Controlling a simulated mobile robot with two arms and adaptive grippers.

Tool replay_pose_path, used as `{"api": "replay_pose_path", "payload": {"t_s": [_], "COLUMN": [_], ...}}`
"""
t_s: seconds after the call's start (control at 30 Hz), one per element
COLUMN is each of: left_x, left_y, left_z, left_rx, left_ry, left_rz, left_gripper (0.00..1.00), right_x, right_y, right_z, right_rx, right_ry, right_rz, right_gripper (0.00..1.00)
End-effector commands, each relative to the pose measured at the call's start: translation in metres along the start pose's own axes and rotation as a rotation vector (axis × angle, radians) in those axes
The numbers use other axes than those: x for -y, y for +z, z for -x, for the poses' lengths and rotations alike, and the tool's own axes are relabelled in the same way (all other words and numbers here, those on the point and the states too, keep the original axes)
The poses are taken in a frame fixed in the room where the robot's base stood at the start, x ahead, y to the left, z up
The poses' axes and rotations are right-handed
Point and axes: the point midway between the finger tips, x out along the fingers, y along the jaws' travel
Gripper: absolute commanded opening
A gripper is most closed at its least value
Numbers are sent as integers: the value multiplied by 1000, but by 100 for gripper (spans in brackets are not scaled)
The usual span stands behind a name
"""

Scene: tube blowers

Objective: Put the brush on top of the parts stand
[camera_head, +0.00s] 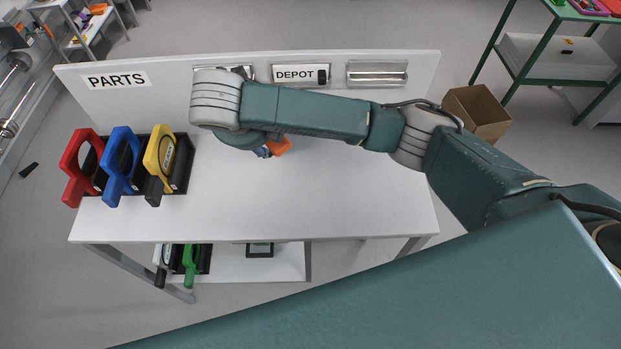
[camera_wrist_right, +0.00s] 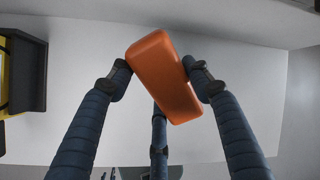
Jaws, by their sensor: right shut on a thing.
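The brush shows as an orange block (camera_head: 281,146) below my right wrist in the head view. In the right wrist view the orange brush (camera_wrist_right: 163,78) is tilted between the dark blue fingers. My right gripper (camera_wrist_right: 160,85) is shut on it; in the head view only a bit of the gripper (camera_head: 264,151) shows under the arm. The parts stand (camera_head: 330,200) is a white table with a PARTS sign on its back panel. The brush is over its top; I cannot tell whether they touch. Bristles are not visible. My left gripper is not in view.
Red (camera_head: 80,168), blue (camera_head: 121,166) and yellow (camera_head: 161,165) handled parts stand in black holders at the stand's left. A lower shelf (camera_head: 280,265) holds more parts. A cardboard box (camera_head: 478,112) is behind right. The top's middle and right are clear.

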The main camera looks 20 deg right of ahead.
Motion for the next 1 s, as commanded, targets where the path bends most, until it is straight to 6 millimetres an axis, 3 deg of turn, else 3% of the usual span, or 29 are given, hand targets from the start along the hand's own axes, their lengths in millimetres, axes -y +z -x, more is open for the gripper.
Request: {"api": "replay_pose_path", "payload": {"t_s": [0.23, 0.4, 1.0], "left_x": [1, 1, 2], "left_y": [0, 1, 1], "left_z": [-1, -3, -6], "left_rx": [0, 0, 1], "left_ry": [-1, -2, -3], "left_rz": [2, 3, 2], "left_gripper": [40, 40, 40], "right_x": [-4, -3, 69], "right_y": [-1, -17, -76], "right_z": [6, 24, 114], "right_rx": [-56, -159, -322], "right_ry": [64, 193, 420], "right_rz": [-1, 17, 158], "right_gripper": [28, 28, 28]}}
